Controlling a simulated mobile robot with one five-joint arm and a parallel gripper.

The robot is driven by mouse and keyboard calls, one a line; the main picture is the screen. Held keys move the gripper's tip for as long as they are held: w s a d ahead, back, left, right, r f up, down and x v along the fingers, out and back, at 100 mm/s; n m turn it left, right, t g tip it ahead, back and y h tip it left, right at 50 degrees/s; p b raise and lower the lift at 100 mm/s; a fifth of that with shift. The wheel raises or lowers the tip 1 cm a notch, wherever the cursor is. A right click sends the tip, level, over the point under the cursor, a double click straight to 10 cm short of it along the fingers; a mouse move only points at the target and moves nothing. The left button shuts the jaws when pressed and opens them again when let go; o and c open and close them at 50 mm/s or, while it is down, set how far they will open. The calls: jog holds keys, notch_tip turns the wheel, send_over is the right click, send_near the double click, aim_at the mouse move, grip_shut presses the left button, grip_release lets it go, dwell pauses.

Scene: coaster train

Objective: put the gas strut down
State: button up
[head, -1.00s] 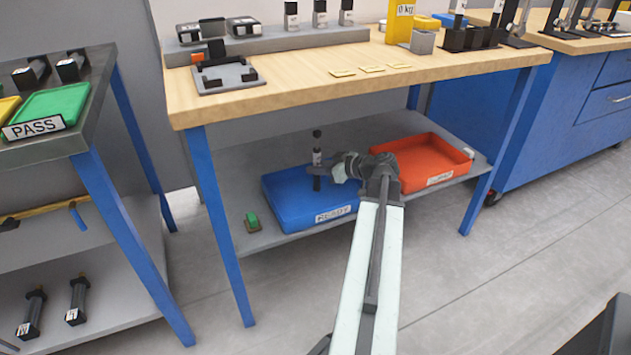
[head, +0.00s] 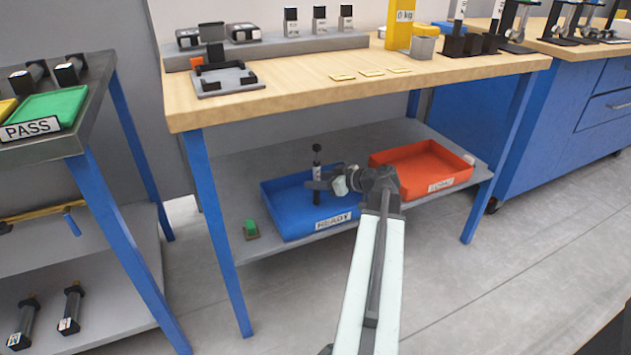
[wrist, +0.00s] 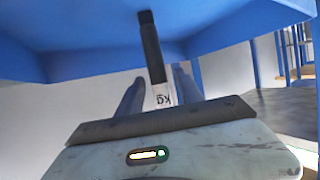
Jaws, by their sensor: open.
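The gas strut (head: 317,172), a slim dark cylinder with a white label, is upright over the blue tray (head: 272,208) marked READY on the bench's lower shelf. Its lower end is hidden by the fingers and tray, so I cannot tell whether it touches the tray floor. My gripper (head: 317,186) reaches in from the right, its fingers around the strut's lower part. In the wrist view the strut (wrist: 151,48) shows between the two open fingers of my gripper (wrist: 158,80), with a "kg" label near them.
A red-orange tray (head: 420,160) stands right of the blue one. A small green-topped item (head: 250,229) lies left of it on the shelf. The wooden benchtop (head: 300,90) is above, with blue legs at the front corners. A cart with a green PASS tray (head: 55,103) stands left.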

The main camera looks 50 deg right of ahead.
jog(key=p+v, duration=0.4)
jog(key=v, duration=0.7)
jog(key=shift+s, duration=0.35)
jog(key=shift+d, duration=0.1)
